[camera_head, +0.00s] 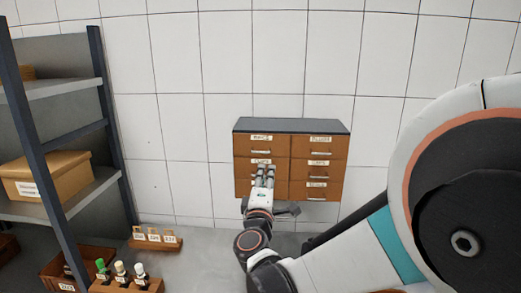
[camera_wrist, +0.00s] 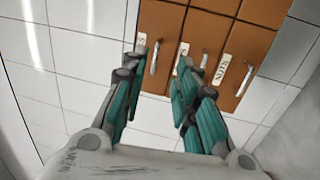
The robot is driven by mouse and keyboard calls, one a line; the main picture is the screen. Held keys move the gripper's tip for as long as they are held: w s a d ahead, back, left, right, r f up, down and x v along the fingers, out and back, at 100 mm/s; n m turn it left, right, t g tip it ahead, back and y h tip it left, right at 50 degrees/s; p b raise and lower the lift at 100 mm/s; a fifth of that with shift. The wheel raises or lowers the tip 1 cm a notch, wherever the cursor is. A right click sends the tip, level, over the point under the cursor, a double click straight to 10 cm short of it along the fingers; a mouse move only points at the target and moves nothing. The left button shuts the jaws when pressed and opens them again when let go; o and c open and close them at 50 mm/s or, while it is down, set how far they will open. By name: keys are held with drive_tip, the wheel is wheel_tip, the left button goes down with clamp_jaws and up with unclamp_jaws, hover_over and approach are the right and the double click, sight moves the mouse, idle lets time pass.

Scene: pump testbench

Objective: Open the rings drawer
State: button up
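A brown drawer cabinet (camera_head: 320,165) with a dark grey top stands against the tiled wall. It has two columns of three drawers, each with a white label and a metal bar handle; all drawers look shut. The labels are too small or blurred to tell for sure which reads rings. My gripper (camera_head: 266,170) is in front of the left column, covering the lower part of it. In the wrist view my gripper (camera_wrist: 156,70) is open and empty, its fingers apart, with a handle (camera_wrist: 154,58) showing between the fingertips. Contact with it cannot be told.
A shelf rack (camera_head: 50,150) with a cardboard box (camera_head: 45,175) stands at the left. A wooden holder with labelled tags (camera_head: 155,240) and a rack of small bottles (camera_head: 122,275) stand low on the left. The wall left of the cabinet is clear.

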sight(260, 152)
drive_tip(key=shift+n+y, duration=0.4)
drive_tip(key=shift+n, duration=0.1)
drive_tip(key=w, duration=0.4)
drive_tip(key=w+a+r, duration=0.1)
drive_tip(key=w, duration=0.4)
drive_tip(key=w+a+r, duration=0.1)
drive_tip(key=w, duration=0.3)
drive_tip(key=shift+w+r, duration=0.15)
drive_tip(key=shift+r, duration=0.05)
drive_tip(key=shift+c, duration=0.4)
clamp_jaws()
